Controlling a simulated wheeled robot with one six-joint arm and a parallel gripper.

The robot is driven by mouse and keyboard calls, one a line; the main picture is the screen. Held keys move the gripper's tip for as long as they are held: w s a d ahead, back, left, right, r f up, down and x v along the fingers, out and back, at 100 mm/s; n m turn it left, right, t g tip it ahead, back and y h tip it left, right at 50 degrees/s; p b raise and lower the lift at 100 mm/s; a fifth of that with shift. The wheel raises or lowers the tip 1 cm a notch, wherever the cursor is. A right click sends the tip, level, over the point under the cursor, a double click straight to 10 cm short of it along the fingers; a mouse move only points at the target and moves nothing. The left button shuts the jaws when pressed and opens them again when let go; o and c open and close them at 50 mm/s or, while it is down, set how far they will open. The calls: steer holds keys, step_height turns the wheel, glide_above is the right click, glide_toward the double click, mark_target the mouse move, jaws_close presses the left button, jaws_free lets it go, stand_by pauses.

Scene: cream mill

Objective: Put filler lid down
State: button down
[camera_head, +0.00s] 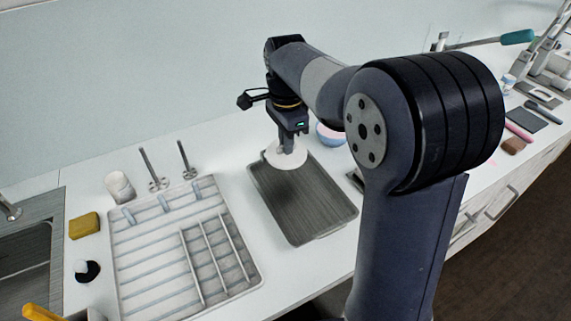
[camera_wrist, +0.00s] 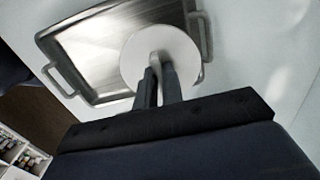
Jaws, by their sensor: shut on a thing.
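The filler lid (camera_head: 272,155) is a white round disc with a raised handle. It also shows in the wrist view (camera_wrist: 182,52). My gripper (camera_head: 289,147) is shut on the lid's handle, and in the wrist view both fingers (camera_wrist: 158,80) close on it. The lid is over the far end of a grey metal tray (camera_head: 337,219). The tray also shows in the wrist view (camera_wrist: 70,42), with handles at its ends. I cannot tell whether the lid touches the tray or hangs just above it.
A white divided rack (camera_head: 255,280) lies left of the tray, with a yellow sponge (camera_head: 84,225) and a sink (camera_head: 30,250) beyond. A pink and blue bowl (camera_head: 328,136) stands behind my arm. Tools lie at the far right. The counter strip between rack and tray is clear.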

step_height(320, 180, down, 7)
steer(key=shift+f, duration=0.2)
stand_by(0.3)
steer(key=shift+f, duration=0.15)
steer(key=c, duration=1.5)
jaws_free()
steer(key=shift+c, duration=0.2)
step_height(320, 180, up, 12)
steer(key=shift+r, duration=0.15)
